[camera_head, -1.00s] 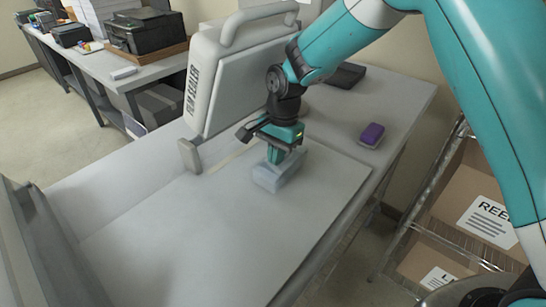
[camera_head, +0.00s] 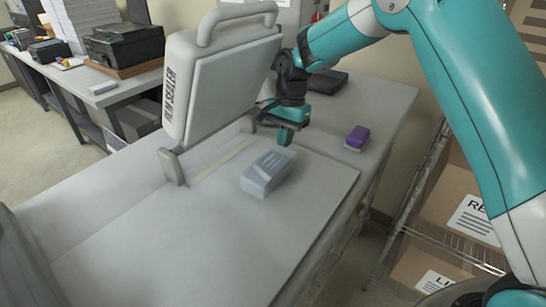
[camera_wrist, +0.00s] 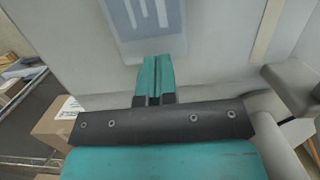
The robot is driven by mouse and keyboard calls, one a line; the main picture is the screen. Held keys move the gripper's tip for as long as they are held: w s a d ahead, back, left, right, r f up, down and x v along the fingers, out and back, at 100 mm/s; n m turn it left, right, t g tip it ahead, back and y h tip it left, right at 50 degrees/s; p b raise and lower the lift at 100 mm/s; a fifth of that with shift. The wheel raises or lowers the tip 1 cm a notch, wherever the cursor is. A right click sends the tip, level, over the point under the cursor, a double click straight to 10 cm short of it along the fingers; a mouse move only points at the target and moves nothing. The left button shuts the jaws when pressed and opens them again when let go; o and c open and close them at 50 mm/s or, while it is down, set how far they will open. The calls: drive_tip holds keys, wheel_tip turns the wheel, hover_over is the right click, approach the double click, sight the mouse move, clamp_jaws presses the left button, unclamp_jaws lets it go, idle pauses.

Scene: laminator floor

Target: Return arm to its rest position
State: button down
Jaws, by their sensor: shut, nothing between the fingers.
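My gripper (camera_head: 285,136) is shut and empty. In the head view it hangs above the table just behind a pale blue-grey box (camera_head: 268,173), apart from it. In the wrist view its teal fingertips (camera_wrist: 154,62) are together, and the box (camera_wrist: 146,25) with white markings lies beyond them at the top edge. My teal arm reaches in from the upper right.
The film sealer (camera_head: 220,75) stands with its lid raised, left of my gripper. A purple block (camera_head: 358,136) lies to the right on the table. A dark flat item (camera_head: 326,82) is behind. Cardboard boxes (camera_head: 465,200) sit on a rack at right. The table front is clear.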

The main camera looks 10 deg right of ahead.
drive_tip(key=shift+w+d, duration=0.7)
drive_tip(key=shift+s+r+b, duration=0.15)
drive_tip(key=shift+r+b, duration=0.15)
drive_tip(key=s+a+r+n+t+y+b, duration=0.15)
drive_tip(key=s+r+n, duration=0.3)
drive_tip(key=s, duration=0.45)
drive_tip(key=s+a+r+n+g+b, duration=0.1)
drive_tip(key=s+a+r+n, duration=0.1)
drive_tip(key=s+r+n, duration=0.45)
drive_tip(key=s+f+n, duration=0.1)
drive_tip(key=s+n, duration=0.1)
drive_tip(key=s, duration=0.7)
drive_tip(key=s+f+n+y+b, duration=0.1)
drive_tip(key=s+f+n, duration=0.1)
drive_tip(key=s, duration=0.8)
drive_tip(key=shift+d+n+t+b, duration=0.3)
drive_tip(key=shift+n+t, duration=0.15)
drive_tip(key=shift+n, duration=0.35)
drive_tip(key=shift+w+f, duration=0.1)
